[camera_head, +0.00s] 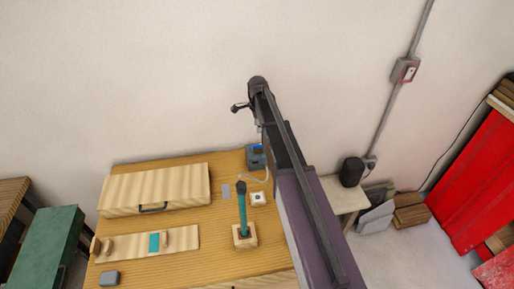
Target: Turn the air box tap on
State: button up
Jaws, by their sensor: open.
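A small blue and dark box (255,157) stands at the back right of the wooden table; it looks like the air box. Its tap is too small to make out, and my arm passes close beside the box. A pale hose (256,180) runs near it. My gripper (238,107) appears small and dark at the far end of my arm, in front of the bare wall. It is open, holds nothing visible, and shows higher in the picture than the box, apart from it.
A teal upright tool (242,210) stands on a wooden block. A white piece (258,198) lies beside it. A wooden case (155,188) and a wooden board (120,246) occupy the left of the table (210,262). A switch box (405,71) is on the wall.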

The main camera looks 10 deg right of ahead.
aim_at(257, 145)
jog(key=shift+f+b, duration=5.1)
jog(key=shift+f, duration=0.3)
grip_shut()
jog(key=shift+a, duration=0.15)
